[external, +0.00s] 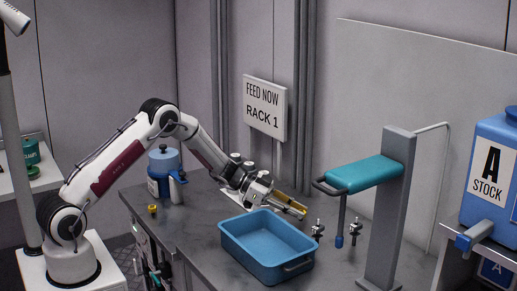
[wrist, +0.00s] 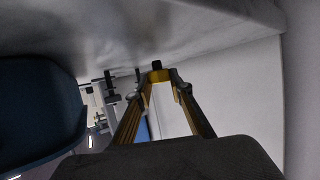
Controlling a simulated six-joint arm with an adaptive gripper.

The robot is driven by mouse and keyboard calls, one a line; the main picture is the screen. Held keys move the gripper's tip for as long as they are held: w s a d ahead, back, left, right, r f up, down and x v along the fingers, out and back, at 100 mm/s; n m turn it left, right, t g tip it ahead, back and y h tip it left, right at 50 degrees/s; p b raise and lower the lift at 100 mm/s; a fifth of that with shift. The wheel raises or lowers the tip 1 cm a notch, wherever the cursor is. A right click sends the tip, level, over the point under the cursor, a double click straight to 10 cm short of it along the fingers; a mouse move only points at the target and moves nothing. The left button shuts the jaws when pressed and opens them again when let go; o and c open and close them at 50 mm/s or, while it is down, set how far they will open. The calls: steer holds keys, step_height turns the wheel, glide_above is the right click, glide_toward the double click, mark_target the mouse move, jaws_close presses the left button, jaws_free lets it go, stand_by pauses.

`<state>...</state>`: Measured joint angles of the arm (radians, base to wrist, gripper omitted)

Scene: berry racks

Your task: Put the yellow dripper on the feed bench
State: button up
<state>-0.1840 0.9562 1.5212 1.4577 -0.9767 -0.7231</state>
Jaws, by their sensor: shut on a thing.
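My gripper (external: 299,209) reaches over the grey bench (external: 205,225), behind the blue tray, with its fingers pointing right and slightly down. In the wrist view my gripper (wrist: 160,88) is shut on a small yellow piece with a dark tip, which looks like the yellow dripper (wrist: 159,75). The fingers hide most of it in the external view. I cannot tell whether it touches the bench. Another small yellow piece (external: 152,209) sits at the bench's left end.
A blue tray (external: 235,242) stands in front of my gripper. Small dark fittings (external: 318,230) and a grey post (external: 384,230) with a teal arm stand to the right. A "FEED NOW RACK 1" sign (external: 264,108) is behind. A blue canister (external: 163,163) stands left.

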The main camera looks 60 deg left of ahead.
steer(key=shift+f, duration=0.45)
steer(key=shift+f, duration=0.15)
steer(key=o, duration=0.8)
steer(key=shift+c, duration=0.2)
steer(key=shift+r, duration=0.2)
steer(key=v, duration=1.2)
steer(key=shift+a+f, duration=0.1)
steer(key=shift+w, duration=0.1)
